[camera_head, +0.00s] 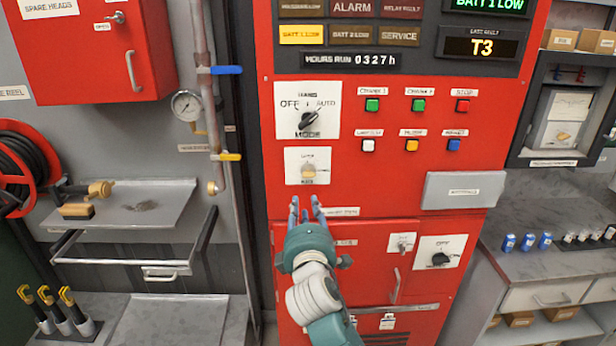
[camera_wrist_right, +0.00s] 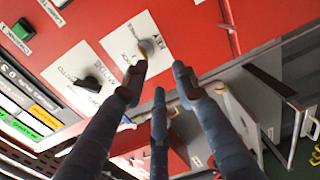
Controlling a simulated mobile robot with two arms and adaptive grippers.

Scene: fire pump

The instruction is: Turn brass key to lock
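The brass key (camera_head: 308,171) sits in a white label plate on the red panel, below the mode switch. It also shows in the wrist view (camera_wrist_right: 146,48), close past one fingertip and partly covered by it. My right gripper (camera_head: 306,208) is just below the key plate in the head view, its blue fingers pointing up toward it. In the wrist view the fingers of the right gripper (camera_wrist_right: 159,75) are spread with nothing between them. Whether a fingertip touches the key cannot be told. My left gripper is not in view.
The black mode knob (camera_head: 309,121) is directly above the key. Coloured buttons (camera_head: 411,145) lie to its right. A grey box (camera_head: 464,190) sticks out at the lower right. A pipe with a yellow valve handle (camera_head: 229,157) runs along the left.

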